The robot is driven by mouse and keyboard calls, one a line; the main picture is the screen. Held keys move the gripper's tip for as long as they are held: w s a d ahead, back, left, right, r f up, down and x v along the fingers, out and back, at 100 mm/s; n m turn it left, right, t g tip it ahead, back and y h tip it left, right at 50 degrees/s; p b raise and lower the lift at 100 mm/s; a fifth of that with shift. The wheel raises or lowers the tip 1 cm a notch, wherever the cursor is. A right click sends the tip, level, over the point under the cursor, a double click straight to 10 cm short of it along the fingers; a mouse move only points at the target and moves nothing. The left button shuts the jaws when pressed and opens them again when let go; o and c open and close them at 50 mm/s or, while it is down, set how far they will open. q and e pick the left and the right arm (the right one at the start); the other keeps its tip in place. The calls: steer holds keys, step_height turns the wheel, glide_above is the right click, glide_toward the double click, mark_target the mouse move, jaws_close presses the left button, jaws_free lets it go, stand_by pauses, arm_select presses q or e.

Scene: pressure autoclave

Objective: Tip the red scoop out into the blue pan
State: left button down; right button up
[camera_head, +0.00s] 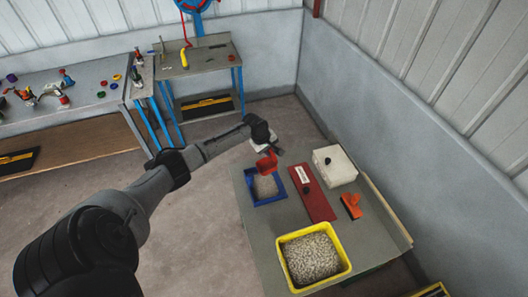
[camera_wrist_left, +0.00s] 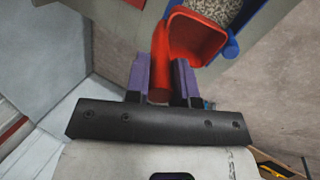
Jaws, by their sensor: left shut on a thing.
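The red scoop (camera_head: 266,163) is held over the back part of the blue pan (camera_head: 252,192) in the head view. In the left wrist view its handle (camera_wrist_left: 161,65) sits between the two purple fingers of my left gripper (camera_wrist_left: 161,80), which is shut on it. The scoop's bowl (camera_wrist_left: 198,36) looks empty in the wrist view. The blue pan (camera_wrist_left: 247,17) shows behind the bowl there, with grey-white pellets (camera_wrist_left: 214,9) in it. Pellets (camera_head: 266,187) also lie in the pan in the head view. My right gripper is in neither view.
A yellow tub (camera_head: 341,245) full of pellets (camera_head: 312,258) stands at the table's front. A red plate (camera_head: 312,194), a white box (camera_head: 335,166) and an orange object (camera_head: 351,205) are right of the pan. Workbenches (camera_head: 205,58) stand at the back left.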

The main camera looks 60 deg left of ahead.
arm_select(q)
steer(key=shift+w+d+r+g, duration=0.1)
steer(key=shift+w+r+g, duration=0.1)
steer(key=shift+w+g, duration=0.2)
steer(key=shift+w+d+r+g, duration=0.15)
steer(key=shift+w+g, duration=0.15)
steer(key=shift+w, duration=0.15)
steer(key=shift+w+d+f+g+y+b, duration=0.1)
steer(key=shift+w+g+y+b, duration=0.05)
steer(key=shift+w+g+b, duration=0.4)
steer(key=shift+w+d+f+g+y+b, duration=0.1)
steer(key=shift+w+g+y+b, duration=0.05)
steer(key=shift+w+g+b, duration=0.3)
steer(key=shift+w+r+g, duration=0.1)
steer(key=shift+w+g, duration=0.2)
steer(key=shift+w, duration=0.05)
steer(key=shift+d+r, duration=0.1)
steer(key=shift+r, duration=0.05)
